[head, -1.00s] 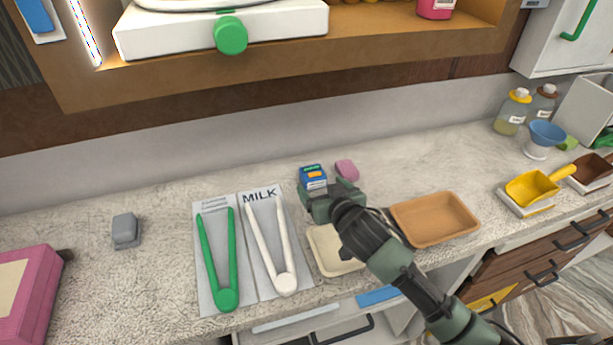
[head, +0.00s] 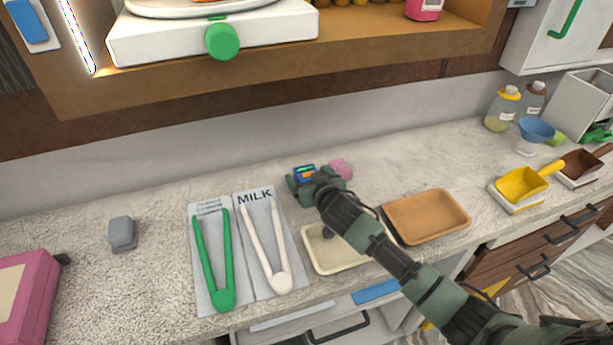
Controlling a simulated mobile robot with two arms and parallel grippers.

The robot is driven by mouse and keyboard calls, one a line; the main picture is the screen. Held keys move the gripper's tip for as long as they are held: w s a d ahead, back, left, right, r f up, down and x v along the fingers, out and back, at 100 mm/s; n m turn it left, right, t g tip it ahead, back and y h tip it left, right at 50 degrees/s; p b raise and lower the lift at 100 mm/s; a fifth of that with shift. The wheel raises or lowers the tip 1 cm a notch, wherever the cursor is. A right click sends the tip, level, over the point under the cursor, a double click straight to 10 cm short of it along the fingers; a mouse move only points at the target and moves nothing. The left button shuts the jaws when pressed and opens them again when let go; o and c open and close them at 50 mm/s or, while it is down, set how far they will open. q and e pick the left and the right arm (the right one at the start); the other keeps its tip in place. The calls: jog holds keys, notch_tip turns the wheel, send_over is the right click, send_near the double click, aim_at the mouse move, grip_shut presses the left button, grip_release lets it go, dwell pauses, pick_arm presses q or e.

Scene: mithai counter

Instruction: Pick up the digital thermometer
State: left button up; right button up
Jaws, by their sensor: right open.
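I cannot surely make out which thing is the digital thermometer. A small blue item with a coloured face (head: 305,173) lies on the counter, partly hidden by my right gripper. My right gripper (head: 303,184) is open and lowered at this item, with its jaws around or just above it; I cannot tell whether they touch it. A pink rounded piece (head: 341,168) lies just right of the gripper. My left gripper does not show.
Green tongs (head: 217,270) and white tongs (head: 268,255) lie on mats to the left. A cream tray (head: 322,262) sits beneath my right arm, with a tan tray (head: 427,217) beside it. A grey block (head: 122,234) stands at left, with clear counter around it.

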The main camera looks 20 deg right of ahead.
jog(key=c, duration=1.6)
jog(key=shift+o, duration=0.2)
